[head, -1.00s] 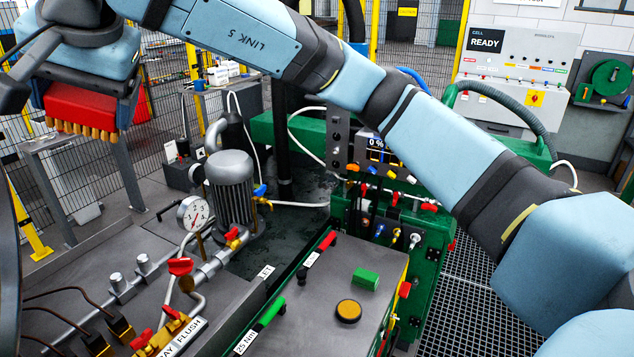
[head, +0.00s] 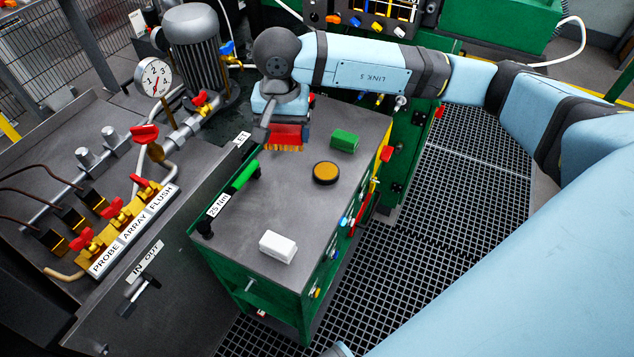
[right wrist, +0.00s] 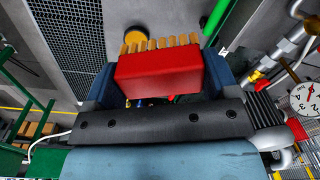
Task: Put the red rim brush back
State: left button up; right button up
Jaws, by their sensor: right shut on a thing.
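The red rim brush (head: 286,134) has a red block body and tan bristles that point down. It is over the far part of the green cart's grey top (head: 262,205). My right gripper (head: 284,127) is shut on the brush body. In the right wrist view the brush (right wrist: 158,74) sits between the jaws, its bristles pointing away from the palm. The head view does not clearly show whether the bristles touch the top; they look close to it. My left gripper is not in view.
On the cart top are a green block (head: 344,140), an amber round button (head: 325,173), a white block (head: 278,247) and a green-handled tool (head: 243,176). A pressure gauge (head: 153,77) and red-handled valves stand on the left bench. The cart top's middle is clear.

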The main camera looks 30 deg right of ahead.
aim_at(300, 145)
jog(key=shift+g, duration=0.3)
jog(key=f, duration=0.1)
jog(key=s+d+f, duration=0.2)
jog(key=f, duration=0.1)
jog(key=shift+d, duration=0.25)
notch_tip(300, 145, down, 15)
jog(key=shift+r+p, duration=0.15)
jog(key=shift+p, duration=0.5)
notch_tip(300, 145, down, 5)
jog(key=shift+r, duration=0.1)
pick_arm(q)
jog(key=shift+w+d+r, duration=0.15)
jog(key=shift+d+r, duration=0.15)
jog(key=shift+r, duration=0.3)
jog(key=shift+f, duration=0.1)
pick_arm(e)
jog(key=shift+f, duration=0.3)
jog(key=o, duration=0.7)
jog(key=shift+r, duration=0.1)
jog(key=shift+o, duration=0.2)
